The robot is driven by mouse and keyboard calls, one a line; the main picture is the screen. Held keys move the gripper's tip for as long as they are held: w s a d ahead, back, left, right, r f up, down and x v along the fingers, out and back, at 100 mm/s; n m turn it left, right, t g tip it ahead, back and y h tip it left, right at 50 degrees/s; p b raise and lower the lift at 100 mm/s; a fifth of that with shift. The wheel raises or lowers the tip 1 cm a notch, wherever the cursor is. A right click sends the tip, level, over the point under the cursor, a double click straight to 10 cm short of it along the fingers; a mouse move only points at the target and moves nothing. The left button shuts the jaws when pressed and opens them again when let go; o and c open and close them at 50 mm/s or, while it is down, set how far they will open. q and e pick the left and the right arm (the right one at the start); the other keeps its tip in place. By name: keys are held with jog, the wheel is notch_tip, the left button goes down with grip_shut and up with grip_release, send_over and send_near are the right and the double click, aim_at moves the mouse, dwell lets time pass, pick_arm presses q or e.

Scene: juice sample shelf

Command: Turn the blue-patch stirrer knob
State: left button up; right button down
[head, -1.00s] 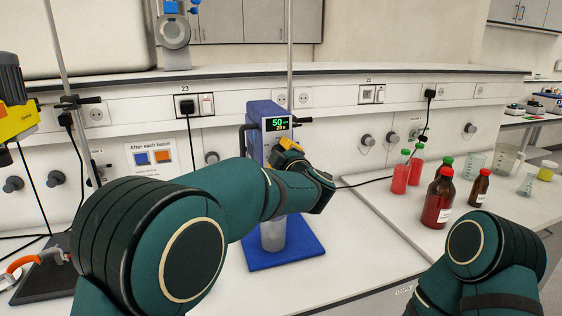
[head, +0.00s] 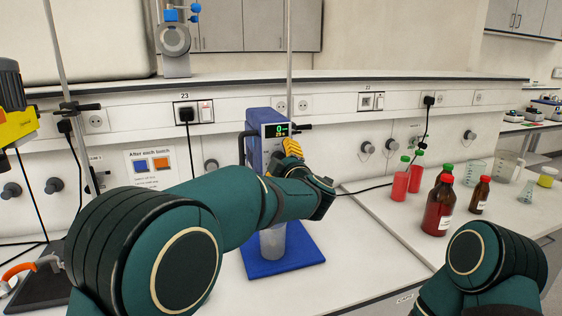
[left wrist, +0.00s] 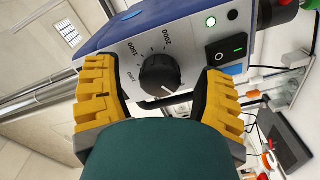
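A small blue patch (left wrist: 234,70) shows by the power switch (left wrist: 226,48). My left gripper (head: 291,150) is at the stirrer's front. Its yellow fingers stand apart on either side of the knob, with gaps visible (left wrist: 158,98). The head view hides the knob. My right gripper is out of view.
A wall sign (head: 153,164) shows blue and orange squares. A yellow stirrer (head: 18,126) stands at the left. Red bottles (head: 438,205) and glassware stand on the right bench. A black cable (head: 365,189) runs behind the blue stirrer.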

pick_arm(q)
jog(key=v, duration=1.2)
